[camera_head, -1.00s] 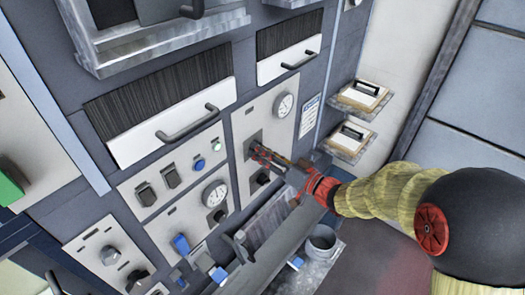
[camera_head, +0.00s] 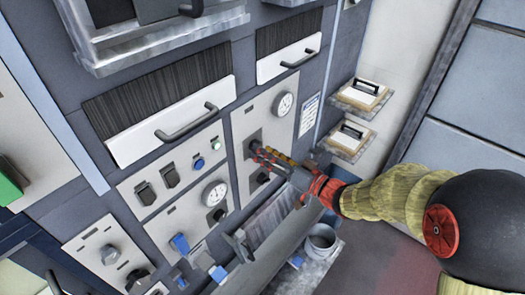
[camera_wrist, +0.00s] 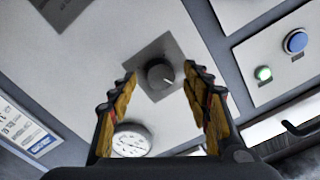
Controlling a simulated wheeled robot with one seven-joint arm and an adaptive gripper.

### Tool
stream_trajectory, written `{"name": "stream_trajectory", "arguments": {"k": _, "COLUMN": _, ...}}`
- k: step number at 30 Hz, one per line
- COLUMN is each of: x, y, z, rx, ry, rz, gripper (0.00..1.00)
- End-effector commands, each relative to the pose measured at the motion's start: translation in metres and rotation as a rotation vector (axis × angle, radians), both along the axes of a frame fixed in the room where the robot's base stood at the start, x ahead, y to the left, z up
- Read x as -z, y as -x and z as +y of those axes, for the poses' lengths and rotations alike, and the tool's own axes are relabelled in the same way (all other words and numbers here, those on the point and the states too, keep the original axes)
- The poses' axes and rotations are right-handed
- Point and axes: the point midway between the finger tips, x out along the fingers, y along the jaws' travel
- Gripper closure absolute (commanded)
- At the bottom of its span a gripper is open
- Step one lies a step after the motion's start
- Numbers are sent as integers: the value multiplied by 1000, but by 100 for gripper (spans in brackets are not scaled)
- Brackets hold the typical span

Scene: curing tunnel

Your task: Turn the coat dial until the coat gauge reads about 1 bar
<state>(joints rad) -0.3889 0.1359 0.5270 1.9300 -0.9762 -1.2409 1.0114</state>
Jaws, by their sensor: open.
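My gripper (camera_head: 256,152) is open at the upper dial of the right-hand panel (camera_head: 240,120). In the wrist view a dark round dial (camera_wrist: 160,73) on a grey square plate sits between the two yellow-and-black fingers (camera_wrist: 162,75), with a gap on each side. I cannot tell whether the fingertips reach alongside it. The dial has a pale mark pointing to the lower right. A white round gauge (camera_head: 285,105) is above this dial on the same panel; it also shows in the wrist view (camera_wrist: 131,140). Its reading is too small to tell. No label reads "coat" legibly.
A second dark knob (camera_head: 262,176) is just below the gripper. A panel to the left has another gauge (camera_head: 215,193), blue (camera_head: 198,164) and green (camera_head: 215,144) buttons and switches. A ledge with a grey pot (camera_head: 322,241) is below; two shelves (camera_head: 350,140) are at right.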

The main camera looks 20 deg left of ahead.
Motion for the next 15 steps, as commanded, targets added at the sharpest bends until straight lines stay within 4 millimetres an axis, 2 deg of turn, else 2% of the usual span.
{"name": "stream_trajectory", "arguments": {"k": 9, "x": 0, "y": 16, "z": -63, "rx": 5, "ry": 1, "rz": 1, "gripper": 51}}
{"name": "stream_trajectory", "arguments": {"k": 15, "x": 1, "y": 25, "z": -90, "rx": 3, "ry": 0, "rz": 1, "gripper": 51}}
